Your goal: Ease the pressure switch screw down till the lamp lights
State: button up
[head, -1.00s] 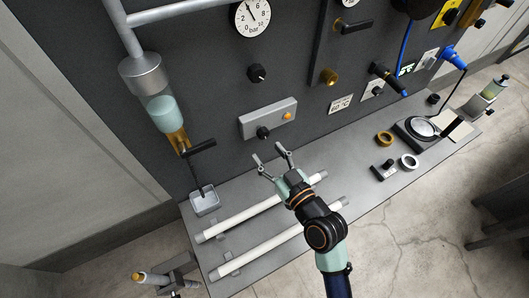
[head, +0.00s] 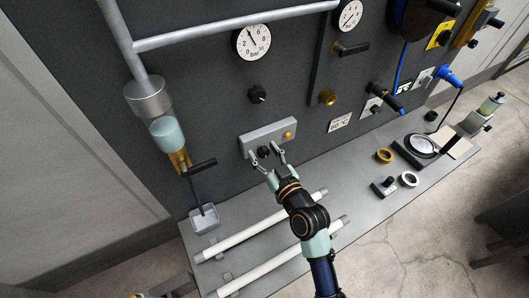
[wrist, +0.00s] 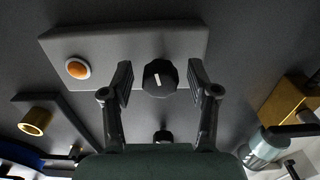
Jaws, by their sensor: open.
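The pressure switch is a grey box (head: 281,133) on the dark wall panel, with a black knob-like screw (head: 263,152) and an orange lamp (head: 287,134). In the wrist view the black screw (wrist: 160,78) has a white mark, and the lamp (wrist: 78,68) looks orange with a pale rim; I cannot tell whether it is lit. My gripper (head: 266,161) is open at the screw. In the wrist view the two fingers (wrist: 160,85) stand on either side of the screw, with gaps showing on both sides.
A pressure gauge (head: 251,42) and another black knob (head: 257,94) are above the box. A brass fitting (head: 327,97) is to the right. White tubes (head: 262,227) lie on the bench below. A filter bowl (head: 167,133) with a black lever hangs at left.

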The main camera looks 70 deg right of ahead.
grip_shut()
jog(key=shift+m, duration=0.4)
grip_release()
jog(key=shift+s, duration=0.1)
jog(key=v, duration=1.2)
